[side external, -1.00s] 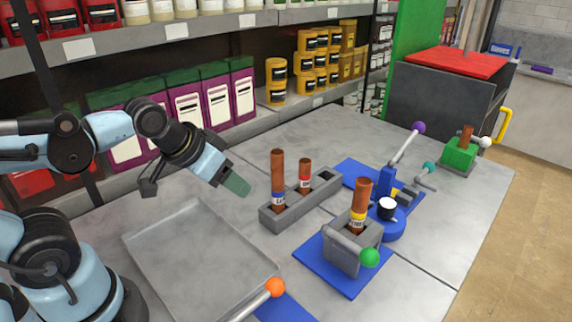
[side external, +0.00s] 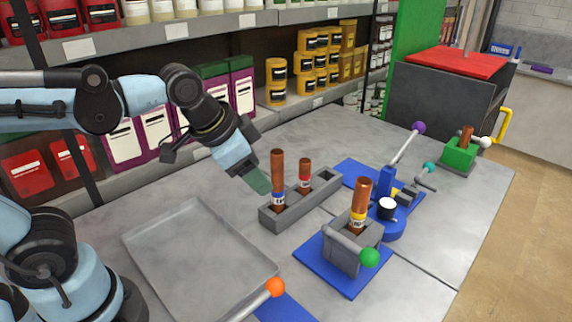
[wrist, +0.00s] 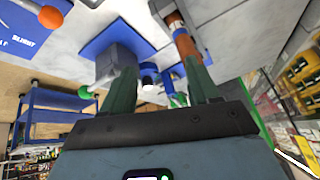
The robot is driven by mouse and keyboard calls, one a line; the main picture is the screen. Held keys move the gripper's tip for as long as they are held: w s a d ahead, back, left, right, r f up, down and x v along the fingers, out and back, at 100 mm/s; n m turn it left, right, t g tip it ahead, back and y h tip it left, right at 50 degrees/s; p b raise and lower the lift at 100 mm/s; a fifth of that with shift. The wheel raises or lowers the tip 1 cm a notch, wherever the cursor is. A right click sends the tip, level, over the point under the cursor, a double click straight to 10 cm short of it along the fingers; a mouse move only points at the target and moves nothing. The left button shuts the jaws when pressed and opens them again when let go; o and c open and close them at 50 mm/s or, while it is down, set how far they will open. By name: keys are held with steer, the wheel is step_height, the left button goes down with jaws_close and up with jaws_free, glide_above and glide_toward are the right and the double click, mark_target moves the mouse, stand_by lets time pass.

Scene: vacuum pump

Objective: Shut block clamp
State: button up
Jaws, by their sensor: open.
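A grey block clamp (side external: 350,252) stands on a blue plate (side external: 318,270) right of centre. Its bar ends in a green ball (side external: 369,257) at the front right. A brown tube with a yellow label (side external: 361,200) stands upright in it. In the wrist view the grey block (wrist: 118,62) shows beyond the left finger. My gripper (side external: 258,181) is open and empty, tilted down, just left of the tube rack and apart from the clamp. Its two dark green fingers (wrist: 161,85) show apart in the wrist view. How far the clamp's bar is turned is hard to tell.
A grey rack (side external: 325,190) holds two brown tubes between my gripper and the clamp. A blue device with a purple-knobbed lever (side external: 405,145) stands behind the clamp. An orange-knobbed lever (side external: 274,288) is at the front. The shallow tray (side external: 150,238) is empty.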

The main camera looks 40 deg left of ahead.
steer(key=w+d+r+m+g, duration=0.2)
steer(key=w+d+r+m, duration=0.1)
steer(key=d+m, duration=0.6)
steer(key=m+g, duration=0.2)
steer(key=m, duration=0.5)
glide_toward(369, 251)
steer(key=f, duration=0.3)
steer(key=w+f, duration=0.1)
steer(key=f, duration=0.5)
steer(key=shift+w+d+f, duration=0.35)
steer(key=shift+d+f, duration=0.05)
jaws_close()
